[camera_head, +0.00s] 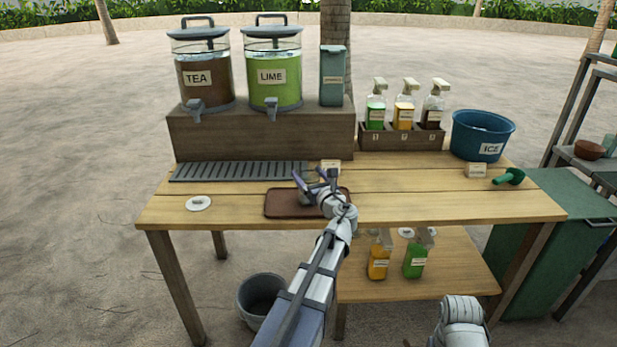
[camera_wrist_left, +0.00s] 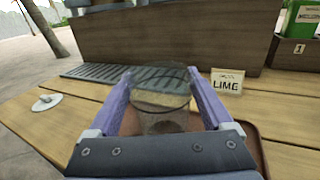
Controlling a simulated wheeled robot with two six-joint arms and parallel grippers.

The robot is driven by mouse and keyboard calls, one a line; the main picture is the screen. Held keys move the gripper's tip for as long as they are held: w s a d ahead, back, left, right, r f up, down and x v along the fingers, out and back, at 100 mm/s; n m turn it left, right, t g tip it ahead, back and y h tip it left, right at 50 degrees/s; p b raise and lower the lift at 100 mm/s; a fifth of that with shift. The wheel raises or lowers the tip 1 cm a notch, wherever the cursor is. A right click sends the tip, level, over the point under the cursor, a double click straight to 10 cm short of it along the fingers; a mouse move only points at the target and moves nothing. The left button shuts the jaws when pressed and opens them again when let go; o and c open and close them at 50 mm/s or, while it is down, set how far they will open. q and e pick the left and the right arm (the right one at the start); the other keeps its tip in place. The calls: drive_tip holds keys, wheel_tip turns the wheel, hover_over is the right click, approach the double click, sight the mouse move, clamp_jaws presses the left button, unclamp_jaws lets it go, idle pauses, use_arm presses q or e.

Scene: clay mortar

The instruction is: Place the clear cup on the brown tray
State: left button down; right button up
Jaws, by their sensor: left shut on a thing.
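The clear cup (camera_wrist_left: 160,104) is upright between the two purple fingers of my left gripper (camera_wrist_left: 163,95) in the left wrist view. The left gripper also shows in the head view (camera_head: 316,181), shut on the cup over the brown tray (camera_head: 285,204). The cup is hardly visible there, mostly hidden by the gripper. I cannot tell whether the cup's base touches the tray. The tray lies flat near the table's front edge. Part of my right arm shows at the bottom right of the head view, but its gripper is not visible.
A grey drip grate (camera_head: 240,171) and a white disc (camera_head: 199,203) lie left of the tray. A LIME card (camera_wrist_left: 227,81) stands behind it. Tea (camera_head: 205,80) and lime (camera_head: 272,78) dispensers stand at the back. An ice bucket (camera_head: 482,135) and green scoop (camera_head: 509,177) are at right.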

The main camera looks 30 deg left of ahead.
use_arm(q)
drive_tip(key=shift+f, duration=0.25)
unclamp_jaws()
drive_tip(key=shift+r, duration=0.1)
drive_tip(key=shift+r, duration=0.1)
drive_tip(key=shift+r, duration=0.2)
drive_tip(key=v, duration=1.2)
drive_tip(key=shift+f, duration=0.1)
